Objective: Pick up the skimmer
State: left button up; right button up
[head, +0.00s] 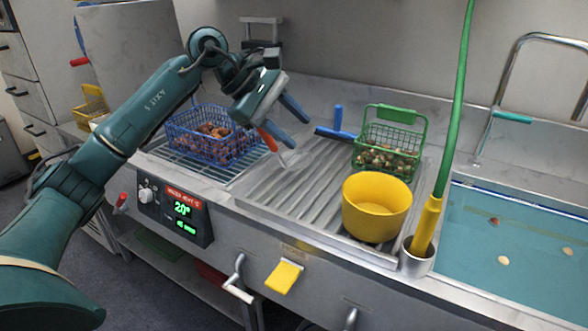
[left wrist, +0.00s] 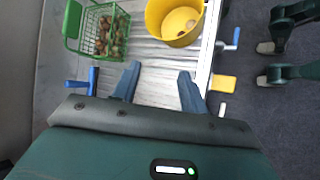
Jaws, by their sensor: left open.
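A long green pole (head: 456,100) with a yellow grip (head: 426,226) stands upright in a metal cup (head: 417,262) at the counter's front, between the ribbed drainboard and the water basin. It appears to be the skimmer; its upper end is out of the head view and its lower end is hidden in the cup. My left gripper (head: 285,124) is open above the drainboard, well to the left of the pole. In the left wrist view its fingers (left wrist: 158,84) are apart with only drainboard between them. My right gripper is not in view.
A yellow bucket (head: 376,208) stands just left of the cup. A green basket (head: 388,147) of chestnuts is behind it, and a blue basket (head: 211,134) of chestnuts is at left. The basin (head: 520,255) holds floating pieces.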

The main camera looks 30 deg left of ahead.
pick_arm(q)
jog(key=a+r+t+y+b, duration=0.1)
jog(key=a+r+y, duration=0.4)
jog(key=a, duration=0.7)
send_over(264, 139)
jog(key=s+a, duration=0.2)
notch_tip(264, 139, down, 6)
jog(key=x, duration=0.3)
jog(key=d+x, duration=0.1)
jog(key=x, duration=0.1)
jog(key=shift+s+f+b, duration=0.2)
jog(key=shift+f+b, duration=0.05)
jog(key=shift+b, duration=0.15)
grip_shut()
jog(key=shift+r, duration=0.1)
